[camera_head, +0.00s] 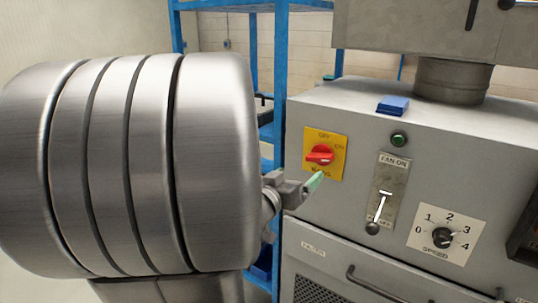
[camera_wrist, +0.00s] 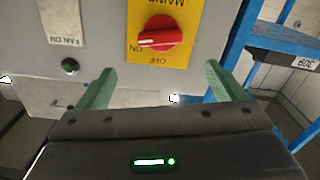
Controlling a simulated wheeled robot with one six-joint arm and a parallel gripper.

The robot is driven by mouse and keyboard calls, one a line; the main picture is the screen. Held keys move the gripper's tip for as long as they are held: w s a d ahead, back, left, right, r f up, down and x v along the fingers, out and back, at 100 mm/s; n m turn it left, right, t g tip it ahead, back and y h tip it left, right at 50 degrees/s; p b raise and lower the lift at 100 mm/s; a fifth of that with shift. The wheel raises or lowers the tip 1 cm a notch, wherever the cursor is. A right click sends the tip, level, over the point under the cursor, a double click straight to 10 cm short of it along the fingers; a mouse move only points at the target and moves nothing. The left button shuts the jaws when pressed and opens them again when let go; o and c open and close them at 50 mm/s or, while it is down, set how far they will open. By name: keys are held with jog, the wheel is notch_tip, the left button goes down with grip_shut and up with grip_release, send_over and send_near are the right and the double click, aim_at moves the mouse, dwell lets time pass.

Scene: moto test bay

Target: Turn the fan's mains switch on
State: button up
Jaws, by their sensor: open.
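The mains switch is a red rotary knob (camera_head: 320,155) on a yellow plate (camera_head: 311,169) on the grey cabinet's front. The plate reads OFF at the top and ON at the right. The knob's grip lies roughly sideways. In the wrist view the picture is upside down, and the knob (camera_wrist: 160,35) has a white mark at its left end, beside the ON label. My gripper (camera_head: 315,182) is just below the plate in the head view. In the wrist view its green fingers (camera_wrist: 163,86) are apart and empty, with the knob beyond them, apart from both.
Right of the switch are a green lamp (camera_head: 398,139), a FAN ON lever (camera_head: 381,207) in its low position and a SPEED dial (camera_head: 442,236). A blue block (camera_head: 393,104) lies on the cabinet top (camera_head: 345,95). A blue shelf frame (camera_head: 281,60) stands behind.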

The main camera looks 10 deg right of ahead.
aim_at(317, 158)
jog(key=p+x, duration=0.1)
jog(key=x, duration=1.1)
jog(key=shift+w+d, duration=0.1)
jog(key=shift+w, duration=0.1)
